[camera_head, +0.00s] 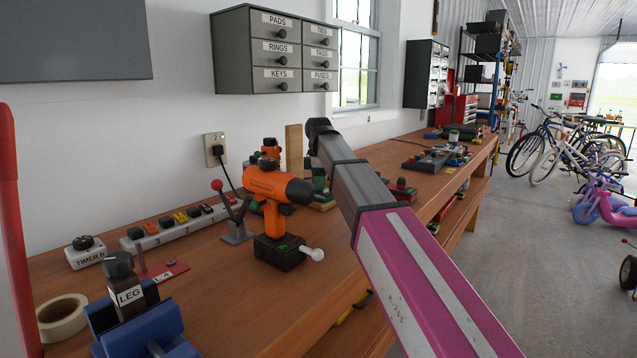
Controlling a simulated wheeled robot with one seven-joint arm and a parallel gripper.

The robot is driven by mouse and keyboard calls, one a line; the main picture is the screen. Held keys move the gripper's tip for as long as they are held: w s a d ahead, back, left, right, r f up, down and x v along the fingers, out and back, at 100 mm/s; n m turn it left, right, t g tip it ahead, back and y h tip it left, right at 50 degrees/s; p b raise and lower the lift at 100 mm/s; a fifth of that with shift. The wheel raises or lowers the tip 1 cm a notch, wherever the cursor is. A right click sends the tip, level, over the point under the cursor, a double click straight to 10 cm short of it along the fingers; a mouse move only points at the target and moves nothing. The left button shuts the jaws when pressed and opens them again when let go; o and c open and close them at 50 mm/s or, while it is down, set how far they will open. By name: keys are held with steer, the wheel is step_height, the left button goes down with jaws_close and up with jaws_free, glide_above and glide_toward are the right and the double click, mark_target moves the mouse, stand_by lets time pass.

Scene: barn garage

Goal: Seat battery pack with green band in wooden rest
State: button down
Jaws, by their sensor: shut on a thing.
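An orange drill (266,184) stands upright on the wooden bench, its black nose pointing right. My magenta and grey arm crosses from the lower right to a black joint above the drill's nose. My gripper does not show, and no clear battery pack with a green band shows in a grip.
A blue vise (150,335) with a LEG label, a tape roll (62,317), a TIMER box (86,252) and a numbered power strip (172,229) occupy the left bench. A small lever clamp (236,228) stands beside the drill. The front middle of the bench is clear.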

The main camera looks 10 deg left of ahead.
steer(key=shift+f, duration=0.1)
steer(key=shift+c, duration=0.8)
jaws_free()
steer(key=shift+r, duration=4.5)
